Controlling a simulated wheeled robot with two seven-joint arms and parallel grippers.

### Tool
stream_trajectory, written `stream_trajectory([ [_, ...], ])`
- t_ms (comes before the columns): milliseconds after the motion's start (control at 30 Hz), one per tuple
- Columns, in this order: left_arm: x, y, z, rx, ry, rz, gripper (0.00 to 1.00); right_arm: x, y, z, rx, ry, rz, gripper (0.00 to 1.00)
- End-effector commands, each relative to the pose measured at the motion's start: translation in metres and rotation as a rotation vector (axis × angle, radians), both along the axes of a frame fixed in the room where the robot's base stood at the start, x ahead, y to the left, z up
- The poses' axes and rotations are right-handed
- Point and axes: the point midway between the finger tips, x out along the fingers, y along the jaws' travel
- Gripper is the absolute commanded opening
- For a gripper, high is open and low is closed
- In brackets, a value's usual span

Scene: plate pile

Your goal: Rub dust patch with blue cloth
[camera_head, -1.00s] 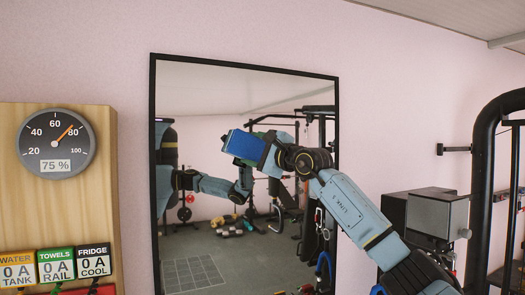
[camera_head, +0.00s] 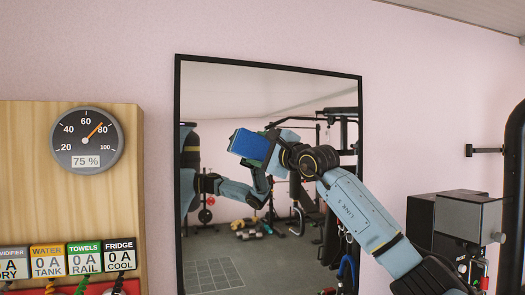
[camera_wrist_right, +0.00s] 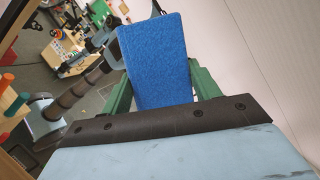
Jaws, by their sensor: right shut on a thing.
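The blue cloth (camera_head: 248,146) is a flat block-like pad in front of the mirror (camera_head: 230,92), over its upper middle part. My right gripper (camera_head: 270,146) is shut on the cloth, its arm reaching in from the lower right. In the right wrist view the cloth (camera_wrist_right: 155,60) stands out between the green fingers. I cannot tell whether the cloth touches the mirror's glass. No dust patch can be made out on the glass; the cloth and arm hide part of it. My left gripper is not in view; the mirror shows a reflected arm of mine.
A wooden board (camera_head: 40,200) with a dial (camera_head: 87,140) and several labelled tags stands left of the mirror. A grey box-like machine (camera_head: 465,222) and a black tubular frame (camera_head: 513,200) stand at the right. The pink wall around the mirror's top is clear.

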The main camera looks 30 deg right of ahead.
Motion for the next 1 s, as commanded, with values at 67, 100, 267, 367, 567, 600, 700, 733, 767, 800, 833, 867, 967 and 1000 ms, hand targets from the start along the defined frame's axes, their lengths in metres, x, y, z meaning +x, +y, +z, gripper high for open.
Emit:
stream_trajectory([
  [67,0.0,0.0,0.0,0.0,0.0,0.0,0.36,0.0,0.0,0.0,0.0,-0.001,0.0,0.43],
  [100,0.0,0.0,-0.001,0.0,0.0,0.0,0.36,-0.001,0.0,0.0,0.0,-0.001,0.001,0.43],
  [267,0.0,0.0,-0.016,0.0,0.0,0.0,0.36,-0.013,0.002,-0.002,-0.002,-0.004,0.0,0.43],
  [367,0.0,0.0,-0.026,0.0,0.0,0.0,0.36,-0.023,0.004,-0.003,-0.001,-0.005,-0.001,0.43],
  [567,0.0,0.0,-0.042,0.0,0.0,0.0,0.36,-0.043,0.009,-0.003,-0.001,-0.004,-0.001,0.43],
  [600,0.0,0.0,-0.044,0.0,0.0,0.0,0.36,-0.046,0.01,-0.002,0.0,-0.003,-0.001,0.43],
  [700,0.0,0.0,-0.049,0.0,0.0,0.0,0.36,-0.054,0.012,-0.001,-0.001,-0.003,0.0,0.43],
  [733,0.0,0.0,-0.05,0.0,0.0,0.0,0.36,-0.056,0.013,-0.001,-0.001,-0.002,0.0,0.43],
  [767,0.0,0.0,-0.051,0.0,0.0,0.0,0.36,-0.057,0.013,-0.001,-0.001,-0.002,-0.001,0.43],
  [800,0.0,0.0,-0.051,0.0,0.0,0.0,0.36,-0.058,0.013,-0.001,-0.001,-0.002,-0.001,0.43],
  [833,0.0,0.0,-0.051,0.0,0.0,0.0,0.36,-0.059,0.014,0.0,0.0,-0.002,-0.001,0.43],
  [867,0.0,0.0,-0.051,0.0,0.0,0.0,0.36,-0.059,0.014,0.0,0.0,-0.002,-0.001,0.43],
  [967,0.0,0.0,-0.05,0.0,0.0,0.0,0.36,-0.059,0.013,0.001,0.0,-0.001,0.0,0.43],
  [1000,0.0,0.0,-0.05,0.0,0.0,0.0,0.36,-0.059,0.014,0.001,0.0,-0.001,0.0,0.43],
])
